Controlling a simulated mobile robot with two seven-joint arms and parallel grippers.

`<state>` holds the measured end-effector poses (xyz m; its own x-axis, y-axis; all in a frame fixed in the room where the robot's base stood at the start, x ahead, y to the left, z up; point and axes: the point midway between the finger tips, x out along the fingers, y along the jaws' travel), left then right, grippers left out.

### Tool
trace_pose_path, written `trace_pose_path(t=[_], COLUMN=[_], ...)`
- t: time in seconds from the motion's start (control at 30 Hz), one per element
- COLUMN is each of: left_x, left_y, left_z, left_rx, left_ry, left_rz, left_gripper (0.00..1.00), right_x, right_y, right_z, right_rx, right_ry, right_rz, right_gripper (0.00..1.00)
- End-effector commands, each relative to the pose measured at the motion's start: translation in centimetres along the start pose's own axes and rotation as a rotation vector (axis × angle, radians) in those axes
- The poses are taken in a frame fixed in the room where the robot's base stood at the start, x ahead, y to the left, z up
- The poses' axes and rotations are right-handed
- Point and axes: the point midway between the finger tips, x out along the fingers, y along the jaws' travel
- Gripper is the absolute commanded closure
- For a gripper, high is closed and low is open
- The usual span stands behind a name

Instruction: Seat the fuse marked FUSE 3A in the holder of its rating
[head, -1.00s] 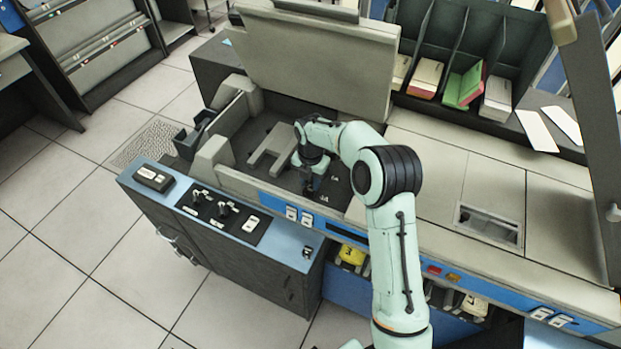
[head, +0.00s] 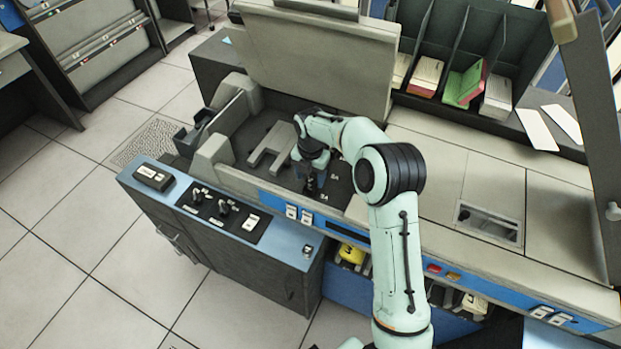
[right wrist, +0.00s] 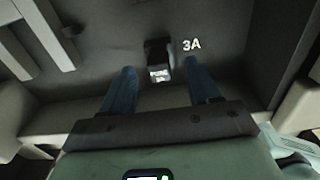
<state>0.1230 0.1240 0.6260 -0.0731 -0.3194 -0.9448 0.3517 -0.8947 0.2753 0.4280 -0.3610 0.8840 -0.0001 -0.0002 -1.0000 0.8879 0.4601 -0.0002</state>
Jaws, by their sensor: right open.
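My right gripper (head: 312,188) is over the dark floor of the open machine bay. In the right wrist view its two blue fingers (right wrist: 160,80) are apart. A small dark block with a pale printed label (right wrist: 158,73), apparently the fuse, stands just beyond and between the fingertips, with neither finger visibly gripping it. A white 3A mark (right wrist: 191,45) is on the floor right beside it. The label is too small to read surely, and I cannot tell how deep the fuse sits. The 3A mark (head: 324,197) also shows in the head view. My left gripper is not visible.
The raised lid (head: 315,55) stands behind the bay. A grey fork-shaped part (head: 272,148) lies left of my gripper. The bay's front wall and blue control panel (head: 285,240) are in front. Card stacks (head: 462,85) sit in bins at the back right.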

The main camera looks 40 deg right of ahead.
Motion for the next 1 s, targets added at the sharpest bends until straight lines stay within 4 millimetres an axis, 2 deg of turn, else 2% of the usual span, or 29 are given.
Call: trace_pose_path(t=[0.03,0.3,0.5,0.67,1.0], left_x=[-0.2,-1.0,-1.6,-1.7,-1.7], left_y=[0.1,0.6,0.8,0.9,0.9], left_z=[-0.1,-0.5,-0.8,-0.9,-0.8], left_rx=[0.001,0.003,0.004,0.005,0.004], left_ry=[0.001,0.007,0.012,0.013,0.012], left_rz=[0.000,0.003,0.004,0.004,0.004], left_gripper=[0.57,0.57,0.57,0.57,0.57], right_x=[-1.3,-7.5,-10.6,-11.5,-11.5], right_y=[0.1,0.1,0.1,0.1,0.0], right_z=[0.1,0.1,0.0,0.0,0.0], right_rx=[0.000,0.000,-0.001,-0.001,0.000], right_ry=[-0.004,-0.004,-0.002,-0.001,-0.001], right_rz=[0.005,0.006,0.004,0.002,0.001], right_gripper=[0.39,0.39,0.39,0.39,0.39])
